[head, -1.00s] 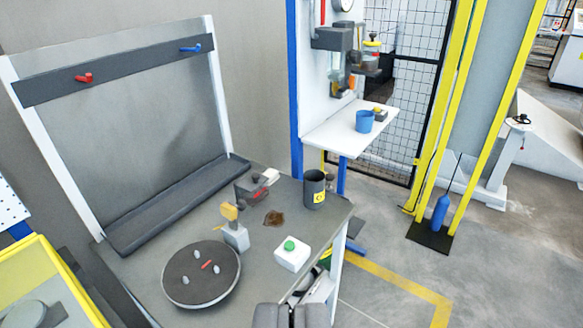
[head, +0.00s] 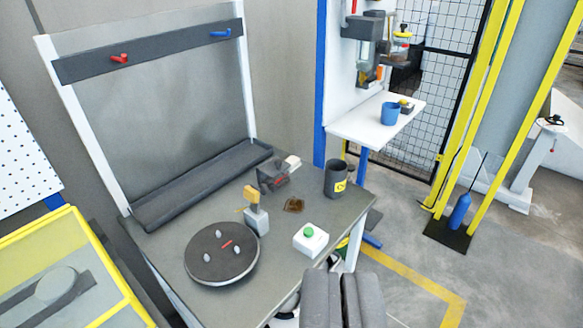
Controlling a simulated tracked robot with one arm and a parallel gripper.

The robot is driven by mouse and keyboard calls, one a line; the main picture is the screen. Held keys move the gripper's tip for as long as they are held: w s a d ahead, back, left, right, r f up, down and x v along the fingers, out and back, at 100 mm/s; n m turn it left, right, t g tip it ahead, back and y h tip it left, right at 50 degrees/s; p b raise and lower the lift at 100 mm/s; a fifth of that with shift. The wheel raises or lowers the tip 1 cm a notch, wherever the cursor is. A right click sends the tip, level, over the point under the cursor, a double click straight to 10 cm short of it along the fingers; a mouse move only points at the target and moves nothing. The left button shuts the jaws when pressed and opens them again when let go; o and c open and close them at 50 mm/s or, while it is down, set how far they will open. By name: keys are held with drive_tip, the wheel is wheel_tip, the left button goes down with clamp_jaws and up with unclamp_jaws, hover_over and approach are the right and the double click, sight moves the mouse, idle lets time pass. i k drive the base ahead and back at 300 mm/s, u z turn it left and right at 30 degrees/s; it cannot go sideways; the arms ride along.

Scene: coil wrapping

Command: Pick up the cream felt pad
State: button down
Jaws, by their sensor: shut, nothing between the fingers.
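A small pale cream or white piece (head: 292,162) sticks out at the right of a dark grey holder (head: 271,177) on the workbench, towards its back. It may be the cream felt pad, but it is too small to tell. My gripper (head: 341,280) is shut and empty at the bottom of the picture, in front of the bench's right front edge. It is well apart from the pale piece.
On the grey bench (head: 187,305) stand a round turntable (head: 222,268) with small pegs, a grey block with a yellow top (head: 251,194), a white box with a green button (head: 310,239) and a dark cup (head: 336,180). A brown patch (head: 294,205) lies between them.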

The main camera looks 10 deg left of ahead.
sight(294, 160)
drive_tip(key=z, duration=0.5)
drive_tip(key=k, duration=1.25)
drive_tip(key=z, duration=0.65)
drive_tip(key=i, duration=2.5)
drive_tip(key=u, duration=0.55)
drive_tip(key=i, duration=1.2)
drive_tip(key=u, duration=1.45)
drive_tip(key=i, duration=0.95)
drive_tip(key=u, duration=0.5)
drive_tip(key=k, duration=0.15)
